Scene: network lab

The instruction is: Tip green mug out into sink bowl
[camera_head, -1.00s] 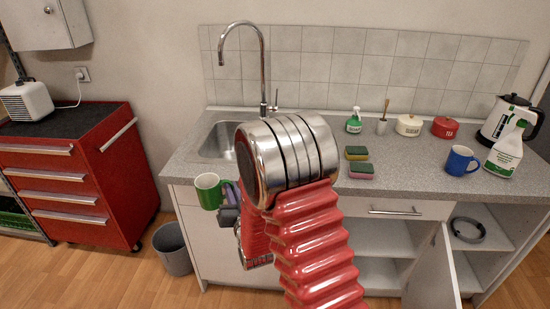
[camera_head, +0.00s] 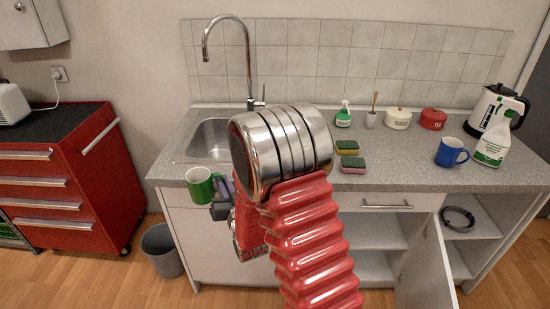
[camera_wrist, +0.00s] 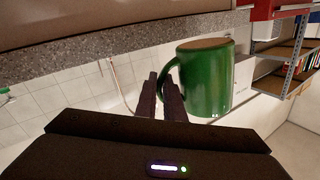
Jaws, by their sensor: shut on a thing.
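The green mug (camera_head: 200,186) is upright in the head view, in front of the counter's front edge and left of my arm. My gripper (camera_head: 229,189) is shut on the mug's handle side; the wrist view shows its dark fingers (camera_wrist: 164,98) closed at the handle of the mug (camera_wrist: 208,82). The sink bowl (camera_head: 187,152) is set in the counter behind the mug, partly hidden by my arm. A tall curved tap (camera_head: 248,62) stands at its back.
Two sponges (camera_head: 352,168), a blue mug (camera_head: 451,153), a spray bottle (camera_head: 491,146) and a kettle (camera_head: 480,120) stand on the counter to the right. A red drawer cabinet (camera_head: 95,180) is at left, a grey bin (camera_head: 162,250) on the floor. A lower cupboard door (camera_head: 428,265) hangs open.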

